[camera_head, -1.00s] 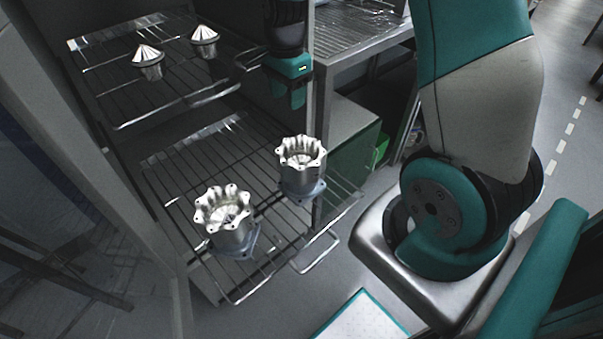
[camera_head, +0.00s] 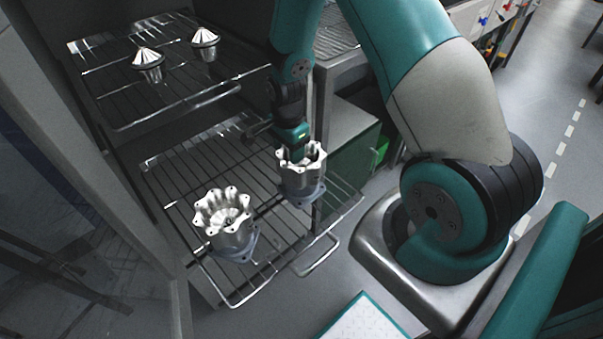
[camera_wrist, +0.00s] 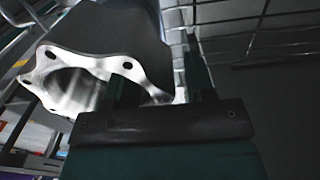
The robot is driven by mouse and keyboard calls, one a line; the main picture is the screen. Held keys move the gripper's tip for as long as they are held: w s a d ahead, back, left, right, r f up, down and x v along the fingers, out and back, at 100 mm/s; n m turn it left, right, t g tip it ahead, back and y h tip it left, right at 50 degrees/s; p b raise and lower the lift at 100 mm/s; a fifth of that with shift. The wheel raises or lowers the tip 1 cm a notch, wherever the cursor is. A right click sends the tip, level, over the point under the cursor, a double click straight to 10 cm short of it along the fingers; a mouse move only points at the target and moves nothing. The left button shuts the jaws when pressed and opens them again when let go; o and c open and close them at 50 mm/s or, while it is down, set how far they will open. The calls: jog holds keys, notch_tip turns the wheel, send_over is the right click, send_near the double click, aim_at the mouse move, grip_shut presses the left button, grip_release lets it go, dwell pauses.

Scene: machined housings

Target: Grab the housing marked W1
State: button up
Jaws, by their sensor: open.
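Two silvery housings with scalloped, bolt-holed rims stand upright on the lower wire rack (camera_head: 182,208): a left housing (camera_head: 228,238) and a right housing (camera_head: 302,185). No W1 mark is legible on either, so I cannot tell which is W1. My gripper (camera_head: 297,153) points down at the far side of the right housing's rim, open. In the wrist view a housing (camera_wrist: 95,62) fills the left side, and my gripper (camera_wrist: 158,68) has one finger across its opening and the other outside its wall. Contact cannot be told; the fingertips are partly hidden in the head view.
The upper wire rack (camera_head: 120,105) holds two smaller cone-topped parts, a left one (camera_head: 148,64) and a right one (camera_head: 205,43). The cabinet wall (camera_head: 95,175) is close on the left. Rack handles jut out at the front.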

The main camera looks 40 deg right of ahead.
jog(key=shift+f, duration=0.25)
jog(key=shift+r, duration=0.1)
grip_shut()
